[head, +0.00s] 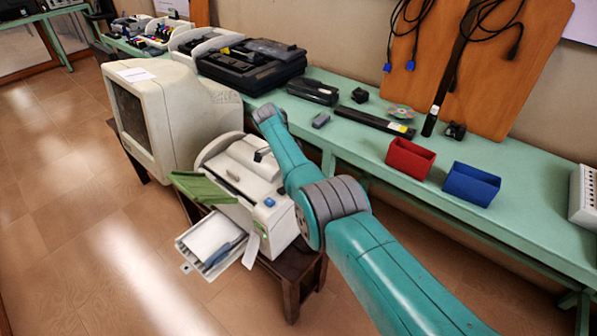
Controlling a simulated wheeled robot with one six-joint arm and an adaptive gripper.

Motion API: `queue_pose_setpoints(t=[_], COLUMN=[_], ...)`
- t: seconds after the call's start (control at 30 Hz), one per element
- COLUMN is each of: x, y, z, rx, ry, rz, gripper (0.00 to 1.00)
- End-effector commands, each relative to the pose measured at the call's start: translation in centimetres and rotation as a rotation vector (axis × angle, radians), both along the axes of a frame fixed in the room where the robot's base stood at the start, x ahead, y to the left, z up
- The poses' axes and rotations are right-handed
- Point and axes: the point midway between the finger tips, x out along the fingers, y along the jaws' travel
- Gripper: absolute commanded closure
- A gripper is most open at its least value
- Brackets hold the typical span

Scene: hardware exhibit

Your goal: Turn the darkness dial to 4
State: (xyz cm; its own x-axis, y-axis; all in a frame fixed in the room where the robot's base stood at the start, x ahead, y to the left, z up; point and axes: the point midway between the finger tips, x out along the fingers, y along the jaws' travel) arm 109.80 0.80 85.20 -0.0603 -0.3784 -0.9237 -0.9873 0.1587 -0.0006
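A beige printer or copier (258,178) stands on a dark wooden stand beside a large monitor. A green flap (200,188) sticks out on its left, above a pulled-out tray (205,240) holding paper. A small blue part (269,202) shows on its front, with a green patch (262,228) and a hanging paper tag (251,250) below. I cannot make out a darkness dial or any numbers. My teal arm reaches across the printer's right side and hides part of it. My gripper does not show beyond the arm's far end.
A beige monitor (170,112) stands left of the printer. A long green bench (520,165) behind holds a black case (250,65), a red bin (410,158) and a blue bin (470,184). The dark stand (297,265) is under the printer. Floor at left is clear.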

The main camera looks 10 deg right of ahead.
Motion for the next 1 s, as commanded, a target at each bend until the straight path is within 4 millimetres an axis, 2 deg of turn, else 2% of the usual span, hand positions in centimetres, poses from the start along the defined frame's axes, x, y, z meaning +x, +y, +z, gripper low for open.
queue_pose_setpoints(t=[0.53, 0.57, 0.63, 0.67, 1.0], x=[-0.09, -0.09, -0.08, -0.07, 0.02], y=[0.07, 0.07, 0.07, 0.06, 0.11], z=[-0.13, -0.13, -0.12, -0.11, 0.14], rx=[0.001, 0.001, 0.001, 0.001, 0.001], ry=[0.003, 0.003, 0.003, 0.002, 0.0], rz=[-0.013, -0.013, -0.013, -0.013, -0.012], gripper=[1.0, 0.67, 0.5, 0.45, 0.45])
